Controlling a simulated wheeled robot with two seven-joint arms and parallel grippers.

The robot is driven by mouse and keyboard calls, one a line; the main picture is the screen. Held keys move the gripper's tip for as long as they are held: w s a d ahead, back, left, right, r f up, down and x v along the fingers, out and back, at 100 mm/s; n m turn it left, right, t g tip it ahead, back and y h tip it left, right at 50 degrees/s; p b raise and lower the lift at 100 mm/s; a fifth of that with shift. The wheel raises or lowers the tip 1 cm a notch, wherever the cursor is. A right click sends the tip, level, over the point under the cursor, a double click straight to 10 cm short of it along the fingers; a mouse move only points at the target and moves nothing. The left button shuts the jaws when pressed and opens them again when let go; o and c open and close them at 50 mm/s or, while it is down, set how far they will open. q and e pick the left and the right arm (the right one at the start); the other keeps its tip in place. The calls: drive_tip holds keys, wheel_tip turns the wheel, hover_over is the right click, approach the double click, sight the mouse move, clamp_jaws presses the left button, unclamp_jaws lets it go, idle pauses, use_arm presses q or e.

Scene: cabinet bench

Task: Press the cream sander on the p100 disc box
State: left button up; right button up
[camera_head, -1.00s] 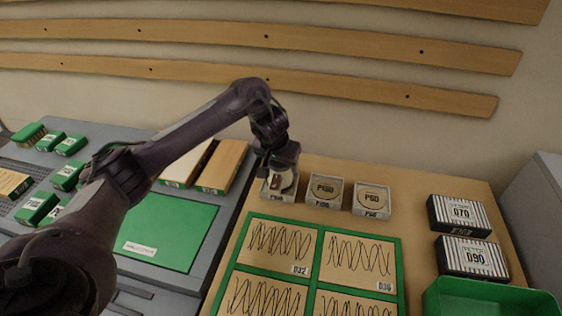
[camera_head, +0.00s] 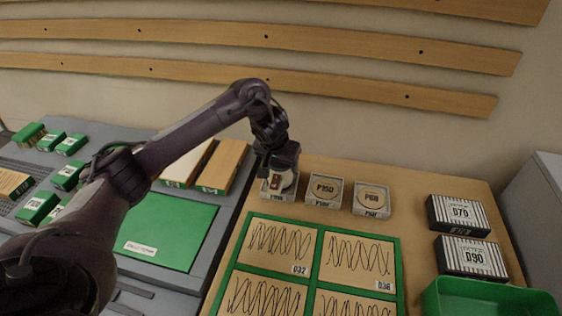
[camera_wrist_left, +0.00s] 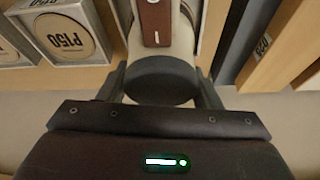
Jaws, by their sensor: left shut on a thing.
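The cream sander (camera_wrist_left: 181,38), with a brown top panel and a dark round end, is between the fingers of my left gripper (camera_wrist_left: 160,88) in the left wrist view. In the head view, my left gripper (camera_head: 279,170) is shut on it, above the leftmost disc box (camera_head: 278,193) of a row of three. The gripper and sander cover most of that box and its label is not legible. The sander appears to be at the box top, but I cannot tell whether they touch. My right gripper is not in view.
The P150 box (camera_head: 325,191) stands close to the right, with the P60 box (camera_head: 371,199) beyond it. Striped boxes (camera_head: 459,215) and a green bin (camera_head: 488,299) are farther right. A green-framed board (camera_head: 321,235) lies in front.

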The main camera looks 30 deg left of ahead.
use_arm(q)
drive_tip(key=shift+p, duration=0.35)
idle(1.4)
wheel_tip(320, 180, up, 7)
drive_tip(key=p, duration=0.9)
drive_tip(key=shift+r, duration=0.15)
idle(0.5)
